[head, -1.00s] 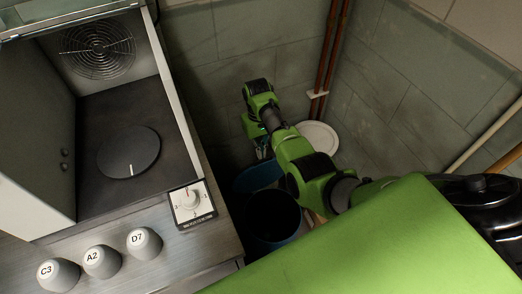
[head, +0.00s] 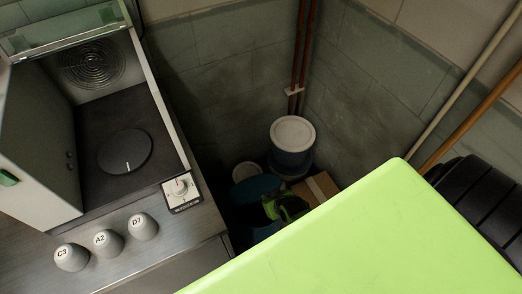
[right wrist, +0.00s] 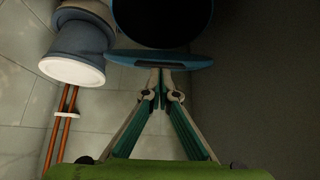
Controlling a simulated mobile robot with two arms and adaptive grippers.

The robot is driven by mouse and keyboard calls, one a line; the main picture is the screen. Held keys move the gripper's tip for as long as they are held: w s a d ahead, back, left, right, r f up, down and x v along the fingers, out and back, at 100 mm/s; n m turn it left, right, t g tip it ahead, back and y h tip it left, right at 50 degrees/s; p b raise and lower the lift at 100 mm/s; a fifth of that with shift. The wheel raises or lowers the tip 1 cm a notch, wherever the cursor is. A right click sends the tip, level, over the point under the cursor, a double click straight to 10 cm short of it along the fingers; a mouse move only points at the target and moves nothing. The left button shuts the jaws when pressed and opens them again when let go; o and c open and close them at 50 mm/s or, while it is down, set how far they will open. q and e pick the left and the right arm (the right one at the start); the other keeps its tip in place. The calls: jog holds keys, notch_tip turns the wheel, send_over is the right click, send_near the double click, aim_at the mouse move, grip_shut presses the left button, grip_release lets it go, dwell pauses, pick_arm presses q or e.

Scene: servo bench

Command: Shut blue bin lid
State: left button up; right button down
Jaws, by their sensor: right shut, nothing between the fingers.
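The blue bin shows in the head view behind my right arm. Its blue lid (head: 257,187) stands raised at the back, and my arm hides much of the opening. In the right wrist view the bin's dark round mouth (right wrist: 162,14) is at the top, with the lid (right wrist: 185,60) below it, seen nearly edge-on. My right gripper (right wrist: 160,76) is shut and empty, its fingertips at the lid's edge; I cannot tell whether they touch. My left gripper is not in view.
A blue-grey drum with a white top (head: 293,133) stands in the corner behind the bin, near brown pipes (head: 301,60). A cardboard box (head: 318,189) is beside it.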

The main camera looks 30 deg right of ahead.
jog(key=s+f+b, duration=0.4)
jog(key=f+b, duration=0.1)
jog(key=f, duration=0.4)
jog(key=s+f+b, duration=0.4)
jog(key=f+b, duration=0.2)
jog(key=f, duration=0.3)
jog(key=shift+s+a+f, duration=0.2)
jog(key=shift+s+f, duration=0.05)
jog(key=shift+s+f, duration=0.15)
notch_tip(320, 180, up, 6)
jog(key=p, duration=0.5)
jog(key=s+r, duration=0.1)
jog(key=s, duration=0.8)
jog(key=s+a+f+n+g, duration=0.1)
jog(key=s+f+g, duration=0.2)
jog(key=s+f, duration=0.4)
jog(key=s+a+f+n+g, duration=0.2)
jog(key=s+f, duration=0.5)
jog(key=s, duration=0.5)
jog(key=shift+s+a+f+g+b, duration=0.15)
jog(key=shift+a+g+b, duration=0.15)
jog(key=shift+g, duration=0.4)
